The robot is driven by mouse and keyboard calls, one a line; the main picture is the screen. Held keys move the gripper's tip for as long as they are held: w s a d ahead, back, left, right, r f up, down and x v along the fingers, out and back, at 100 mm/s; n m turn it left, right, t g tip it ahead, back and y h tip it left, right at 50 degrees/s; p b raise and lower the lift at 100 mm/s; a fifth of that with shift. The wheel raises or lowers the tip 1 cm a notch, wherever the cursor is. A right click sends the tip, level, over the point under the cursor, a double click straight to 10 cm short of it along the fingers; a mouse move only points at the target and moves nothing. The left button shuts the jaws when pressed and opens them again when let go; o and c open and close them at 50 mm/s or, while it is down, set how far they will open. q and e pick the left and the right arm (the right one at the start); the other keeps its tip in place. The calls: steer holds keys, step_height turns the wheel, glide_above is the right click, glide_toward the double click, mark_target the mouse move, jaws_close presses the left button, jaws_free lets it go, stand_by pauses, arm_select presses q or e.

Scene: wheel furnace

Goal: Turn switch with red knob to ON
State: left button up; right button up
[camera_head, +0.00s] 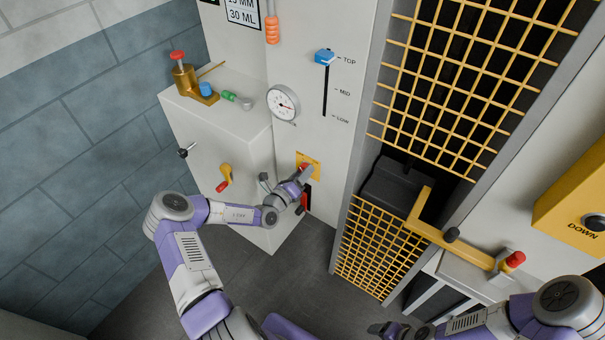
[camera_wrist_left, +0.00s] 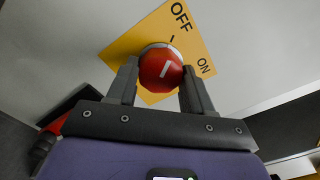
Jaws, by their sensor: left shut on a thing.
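The red knob (camera_wrist_left: 161,71) sits on a yellow plate (camera_wrist_left: 197,44) marked OFF at the top and ON at the right in the left wrist view. A short white line on the knob tilts up toward the OFF side. My left gripper (camera_wrist_left: 160,82) has one finger on each side of the knob and is shut on it. In the head view the left gripper (camera_head: 303,175) reaches the yellow plate (camera_head: 313,158) on the white panel and partly hides the knob. My right gripper (camera_head: 394,328) is at the bottom edge, its fingers too unclear to read.
A slider with a blue handle (camera_head: 325,57) and a gauge (camera_head: 283,103) are above the plate. A red-and-black handle (camera_head: 305,201) is just below it. A yellow grid gate (camera_head: 470,75) and a yellow lever with red knob (camera_head: 514,260) are to the right.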

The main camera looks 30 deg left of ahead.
arm_select(q)
steer(key=m+p, duration=0.9)
steer(key=shift+m, duration=0.4)
steer(key=shift+a+m+p, duration=0.1)
steer(key=shift+m+p, duration=0.75)
steer(key=shift+m, duration=1.15)
steer(key=shift+f, duration=0.1)
steer(key=o, duration=1)
steer(key=shift+s, duration=0.1)
